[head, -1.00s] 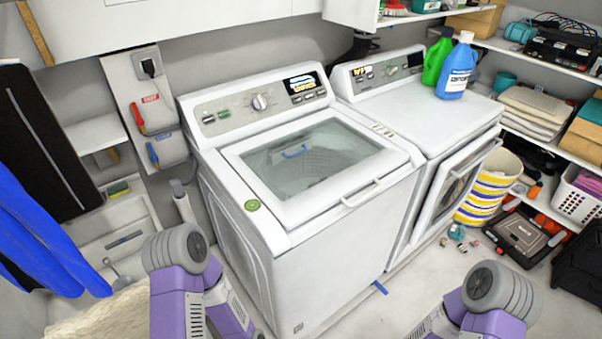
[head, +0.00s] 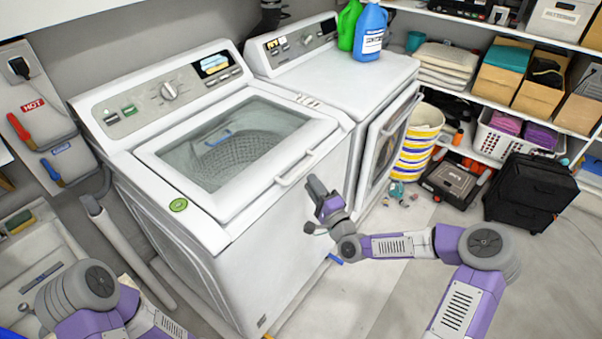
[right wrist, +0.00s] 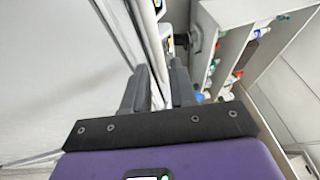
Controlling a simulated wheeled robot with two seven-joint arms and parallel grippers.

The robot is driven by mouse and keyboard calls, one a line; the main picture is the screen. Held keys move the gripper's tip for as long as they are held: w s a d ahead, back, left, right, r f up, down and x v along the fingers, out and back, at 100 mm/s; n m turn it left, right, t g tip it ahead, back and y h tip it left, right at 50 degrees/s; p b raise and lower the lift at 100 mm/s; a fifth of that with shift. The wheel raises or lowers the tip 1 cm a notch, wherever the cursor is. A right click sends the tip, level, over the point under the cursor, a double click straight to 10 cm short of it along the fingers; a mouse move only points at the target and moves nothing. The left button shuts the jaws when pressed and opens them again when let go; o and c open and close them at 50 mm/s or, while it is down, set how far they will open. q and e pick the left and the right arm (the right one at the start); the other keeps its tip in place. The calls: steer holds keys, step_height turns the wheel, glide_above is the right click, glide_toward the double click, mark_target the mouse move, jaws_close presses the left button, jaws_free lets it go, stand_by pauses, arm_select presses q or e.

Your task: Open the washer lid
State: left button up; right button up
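The white washer (head: 250,270) stands in the middle of the head view. Its lid (head: 170,160), a white frame around a glass window, lies shut on top, with a white handle bar (head: 310,167) along its front edge. My right gripper (head: 316,203) is just in front of the washer, slightly below the handle. In the right wrist view my gripper (right wrist: 158,78) has its two dark fingers apart, with a narrow white edge showing between and beyond them. I cannot tell whether it touches the washer. My left gripper is out of view; only left arm links show at lower left.
A second machine (head: 385,85) stands right of the washer, with a green jug (head: 348,24) and a blue jug (head: 370,32) on top and its front door ajar. A striped basket (head: 418,140) and black case (head: 530,188) stand further right. The floor in front is mostly clear.

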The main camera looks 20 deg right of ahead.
mark_target(301, 168)
steer(key=b+x, duration=0.1)
steer(key=x, duration=0.6)
steer(key=shift+a+f, duration=0.1)
steer(key=shift+f, duration=0.05)
steer(key=shift+c, duration=0.2)
jaws_close()
